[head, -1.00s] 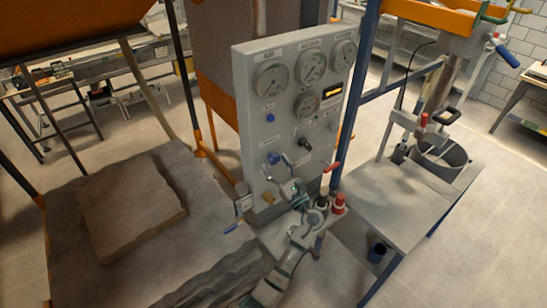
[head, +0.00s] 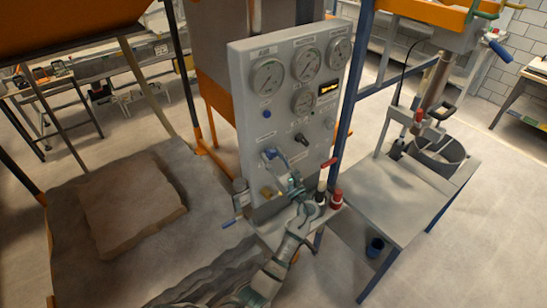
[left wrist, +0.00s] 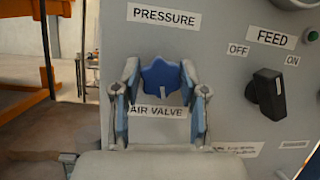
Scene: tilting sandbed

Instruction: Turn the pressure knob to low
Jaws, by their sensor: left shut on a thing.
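The pressure knob (left wrist: 162,74) is a blue lobed knob beneath the PRESSURE label (left wrist: 164,16) in the left wrist view. A white mark on it points roughly downward. In the head view, the blue knob (head: 270,154) shows low on the grey control panel (head: 248,120). My left gripper (left wrist: 161,80) has one finger on each side of the knob and is shut on it. It also shows in the head view (head: 282,165), at the panel's lower front, partly covering the knob. My right gripper is in neither view.
The black FEED knob (left wrist: 267,94) sits right of the blue knob, between OFF and ON. A brass fitting (head: 267,191) and a red-handled valve (head: 329,163) are near my arm. A sandbed (head: 130,205) lies left; a side table (head: 385,205) stands right.

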